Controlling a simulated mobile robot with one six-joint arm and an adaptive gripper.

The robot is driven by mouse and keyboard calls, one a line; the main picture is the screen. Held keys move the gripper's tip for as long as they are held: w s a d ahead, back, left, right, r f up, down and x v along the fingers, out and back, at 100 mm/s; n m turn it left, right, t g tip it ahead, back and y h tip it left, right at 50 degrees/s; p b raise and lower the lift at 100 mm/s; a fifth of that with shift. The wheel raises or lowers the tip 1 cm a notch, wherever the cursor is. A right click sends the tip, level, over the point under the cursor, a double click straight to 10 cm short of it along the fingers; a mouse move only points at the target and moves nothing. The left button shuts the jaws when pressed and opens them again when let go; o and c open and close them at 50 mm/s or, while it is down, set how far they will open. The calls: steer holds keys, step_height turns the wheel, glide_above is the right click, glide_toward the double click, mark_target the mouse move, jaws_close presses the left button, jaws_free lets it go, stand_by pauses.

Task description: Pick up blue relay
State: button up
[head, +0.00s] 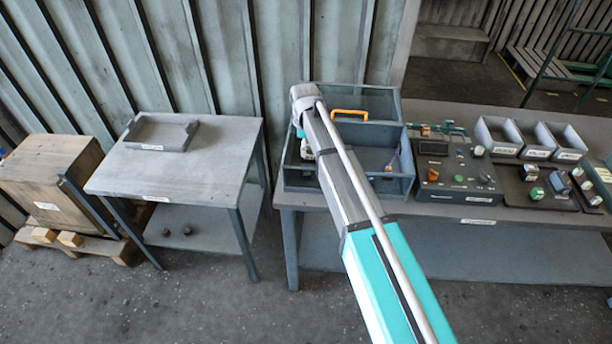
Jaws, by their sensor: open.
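A small blue block (559,182), which looks like the blue relay, sits on a dark mat on the right of the long workbench. It is too small to make out in detail. My gripper (306,153) hangs at the far end of my arm, over the left part of a grey open-topped bin (300,184). My arm hides much of it, and its fingertips do not show clearly. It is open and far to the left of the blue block. No relay shows between the fingers.
Several grey trays (497,135) line the bench's back. Left are a side table (205,172) with a shallow tray (162,133) and a wooden crate (45,182).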

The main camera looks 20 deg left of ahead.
mark_target(306, 167)
steer(key=shift+f+b, duration=2.45)
steer(key=shift+f, duration=0.25)
steer(key=shift+d+f+b, duration=0.2)
steer(key=shift+f+b, duration=2.4)
steer(key=shift+s, duration=0.1)
steer(key=c, duration=1)
